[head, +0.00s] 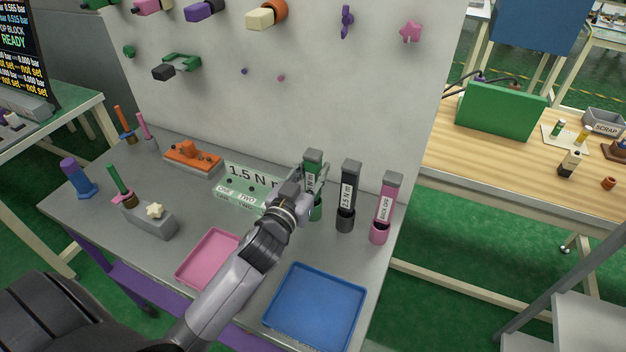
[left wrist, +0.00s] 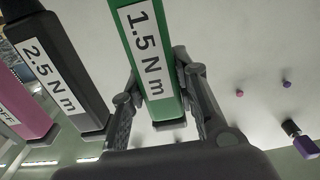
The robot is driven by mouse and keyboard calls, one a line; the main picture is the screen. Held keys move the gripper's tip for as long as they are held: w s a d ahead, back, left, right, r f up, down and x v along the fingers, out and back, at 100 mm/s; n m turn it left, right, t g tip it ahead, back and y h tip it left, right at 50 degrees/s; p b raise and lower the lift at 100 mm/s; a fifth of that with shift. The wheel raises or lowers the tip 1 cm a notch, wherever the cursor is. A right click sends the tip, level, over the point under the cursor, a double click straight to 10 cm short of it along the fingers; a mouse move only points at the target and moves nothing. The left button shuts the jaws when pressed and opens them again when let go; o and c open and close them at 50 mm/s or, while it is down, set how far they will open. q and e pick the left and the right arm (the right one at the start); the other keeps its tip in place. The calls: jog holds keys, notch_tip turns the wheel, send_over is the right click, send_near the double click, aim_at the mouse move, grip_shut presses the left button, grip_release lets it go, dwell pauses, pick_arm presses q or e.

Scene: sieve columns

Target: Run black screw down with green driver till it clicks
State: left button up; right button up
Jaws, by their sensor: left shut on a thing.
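The green driver (head: 314,160), labelled 1.5 N m, stands upright at the back right of the grey bench, its lower end at a green holder (head: 316,211). My left gripper (head: 309,184) is shut around its body. In the left wrist view the green driver (left wrist: 150,50) sits between the two fingers (left wrist: 160,85). A green-white plate (head: 240,180) marked 1.5 N m, ONE and TWO lies left of the gripper, partly hidden by my arm. Small dark spots show on it; I cannot tell whether one is the black screw. My right gripper is out of view.
A black driver (head: 348,190) and a pink driver (head: 386,205) stand close to the right. A pink tray (head: 208,258) and an empty blue tray (head: 315,305) lie in front. An orange fixture (head: 192,158) is left of the plate. A white pegboard wall (head: 330,100) rises behind.

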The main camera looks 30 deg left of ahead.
pick_arm(q)
grip_shut()
jog(key=shift+r, duration=0.15)
